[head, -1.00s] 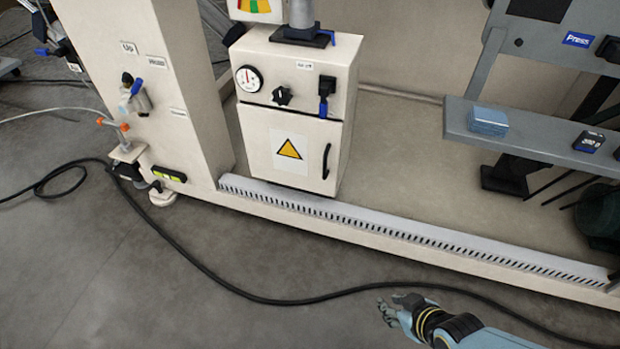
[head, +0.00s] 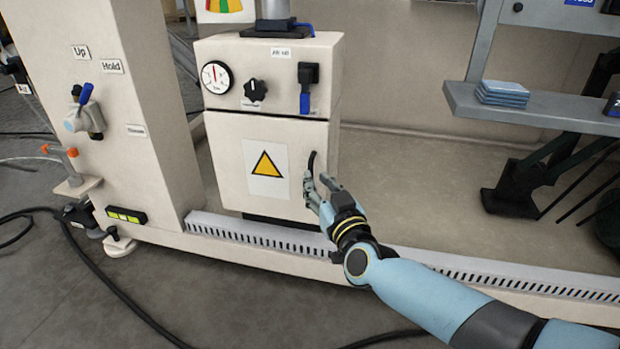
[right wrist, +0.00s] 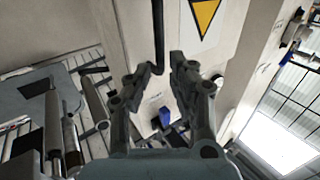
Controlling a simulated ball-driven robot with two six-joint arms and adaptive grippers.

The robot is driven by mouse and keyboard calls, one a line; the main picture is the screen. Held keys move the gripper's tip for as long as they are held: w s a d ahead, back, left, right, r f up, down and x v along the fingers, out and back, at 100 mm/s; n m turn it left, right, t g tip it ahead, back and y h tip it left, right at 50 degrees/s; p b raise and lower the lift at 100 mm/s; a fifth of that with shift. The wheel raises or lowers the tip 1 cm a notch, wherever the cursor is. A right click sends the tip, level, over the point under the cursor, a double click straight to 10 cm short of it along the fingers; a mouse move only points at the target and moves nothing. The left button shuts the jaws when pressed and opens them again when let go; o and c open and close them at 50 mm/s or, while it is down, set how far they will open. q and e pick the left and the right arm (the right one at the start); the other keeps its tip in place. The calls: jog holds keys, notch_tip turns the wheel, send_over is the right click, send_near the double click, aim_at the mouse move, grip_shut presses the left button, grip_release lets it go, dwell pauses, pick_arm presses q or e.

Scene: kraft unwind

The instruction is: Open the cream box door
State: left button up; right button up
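The cream box (head: 268,110) stands on the cream machine base in the head view. Its lower door (head: 228,180) appears closed flat against the front and carries a yellow warning triangle. The black upright handle (head: 311,163) is near the door's right edge; it also shows in the right wrist view (right wrist: 158,38). My right gripper (head: 318,184) is at the handle's lower part, partly hiding it. In the right wrist view my right gripper (right wrist: 163,66) is open, with the handle's end between its fingertips; contact cannot be told. My left gripper is out of view.
Above the door are a round gauge (head: 216,77), a black knob (head: 255,90) and a blue-tipped switch (head: 307,88). A slotted rail (head: 430,262) runs along the base front. A grey shelf (head: 550,110) with blue pads stands at the right.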

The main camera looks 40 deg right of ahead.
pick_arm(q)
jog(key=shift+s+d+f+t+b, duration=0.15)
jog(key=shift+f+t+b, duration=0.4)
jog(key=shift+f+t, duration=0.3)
pick_arm(e)
jog(key=shift+x, duration=2.5)
grip_shut()
jog(key=shift+f, duration=0.1)
